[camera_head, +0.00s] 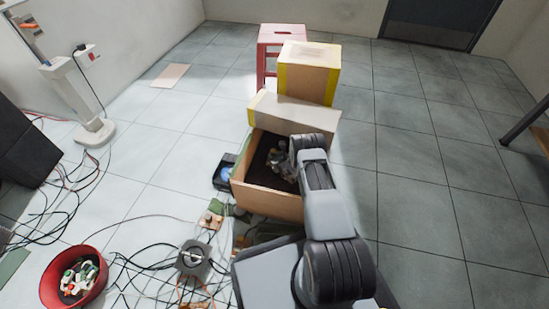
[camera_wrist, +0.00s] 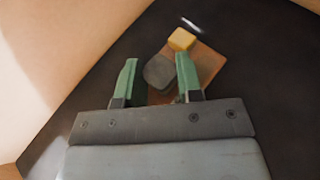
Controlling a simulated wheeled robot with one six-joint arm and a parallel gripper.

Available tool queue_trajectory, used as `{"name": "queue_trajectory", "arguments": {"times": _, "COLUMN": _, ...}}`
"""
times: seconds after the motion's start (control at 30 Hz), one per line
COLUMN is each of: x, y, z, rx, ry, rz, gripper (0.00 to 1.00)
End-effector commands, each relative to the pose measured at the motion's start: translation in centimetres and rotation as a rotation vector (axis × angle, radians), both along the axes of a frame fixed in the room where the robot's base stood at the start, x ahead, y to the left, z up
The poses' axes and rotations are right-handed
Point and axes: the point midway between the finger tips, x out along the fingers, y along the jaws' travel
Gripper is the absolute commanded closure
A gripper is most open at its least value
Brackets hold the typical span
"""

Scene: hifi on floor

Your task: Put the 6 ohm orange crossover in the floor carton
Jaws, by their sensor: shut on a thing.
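The floor carton (camera_head: 264,200) stands open on the tiles, with its flap raised at the back and a dark bottom inside. My arm reaches over its right side and my gripper (camera_head: 281,163) is inside the carton's opening. In the wrist view my gripper (camera_wrist: 157,66) has green fingers shut on the orange crossover (camera_wrist: 204,66), an orange-brown board with a dark grey part and a yellow block. The dark bottom (camera_wrist: 262,75) lies behind the board. I cannot tell whether the board touches it. Any ohm marking is not readable.
A yellow-edged box (camera_head: 308,72) and a red stool (camera_head: 283,33) stand behind the carton. The floor at right is clear.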

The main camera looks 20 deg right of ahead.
Motion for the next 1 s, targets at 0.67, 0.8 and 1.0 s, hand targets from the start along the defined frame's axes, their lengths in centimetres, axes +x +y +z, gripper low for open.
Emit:
{"name": "queue_trajectory", "arguments": {"times": 0.67, "x": 0.0, "y": 0.0, "z": -0.2, "rx": 0.000, "ry": 0.000, "rz": 0.000, "gripper": 0.41}}
{"name": "queue_trajectory", "arguments": {"times": 0.8, "x": -0.9, "y": -0.2, "z": 0.7, "rx": 0.001, "ry": 0.002, "rz": -0.001, "gripper": 0.41}}
{"name": "queue_trajectory", "arguments": {"times": 1.0, "x": -4.3, "y": -0.9, "z": 2.4, "rx": 0.001, "ry": 0.003, "rz": -0.002, "gripper": 0.41}}
